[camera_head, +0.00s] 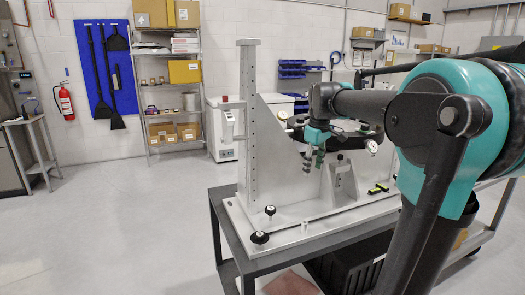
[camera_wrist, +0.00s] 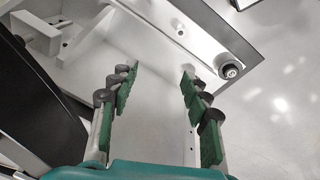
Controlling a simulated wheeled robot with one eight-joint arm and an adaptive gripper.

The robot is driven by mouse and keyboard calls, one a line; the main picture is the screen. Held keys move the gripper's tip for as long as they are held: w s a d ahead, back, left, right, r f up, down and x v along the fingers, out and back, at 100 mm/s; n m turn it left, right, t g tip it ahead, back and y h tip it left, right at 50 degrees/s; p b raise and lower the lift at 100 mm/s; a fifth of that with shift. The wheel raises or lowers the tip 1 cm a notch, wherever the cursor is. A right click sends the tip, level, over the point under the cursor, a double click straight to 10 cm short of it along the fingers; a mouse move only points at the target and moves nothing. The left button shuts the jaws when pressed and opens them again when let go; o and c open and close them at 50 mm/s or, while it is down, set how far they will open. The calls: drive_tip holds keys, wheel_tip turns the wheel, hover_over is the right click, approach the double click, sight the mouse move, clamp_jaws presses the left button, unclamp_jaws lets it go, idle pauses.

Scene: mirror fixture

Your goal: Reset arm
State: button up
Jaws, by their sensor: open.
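My gripper (camera_head: 314,160) hangs in front of the white fixture in the head view, above its base plate. In the wrist view my gripper (camera_wrist: 160,78) has its two green-padded fingers spread wide apart with nothing between them. My dark and teal arm reaches in from the right of the head view and hides part of the fixture. The white mirror fixture (camera_head: 247,130), with a tall upright post and a slanted plate, stands on a grey cart (camera_head: 232,235). A black knob (camera_wrist: 229,70) on the base plate shows in the wrist view, to the right of the fingers.
Two black knobs sit at the front of the base plate, one at its near corner (camera_head: 260,237). A yellow-green and black item (camera_head: 378,188) lies on the right. A black crate (camera_head: 345,268) is under the cart top. Open floor (camera_head: 110,220) lies to the left.

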drive_tip(key=s+d+f+m+t, duration=0.1)
drive_tip(key=s+f+m, duration=0.7)
drive_tip(key=s+f, duration=1.4)
wheel_tip(320, 180, down, 5)
drive_tip(key=shift+s+d+r+m+t, duration=0.1)
drive_tip(key=shift+s+d+m+t, duration=0.3)
drive_tip(key=shift+t, duration=0.1)
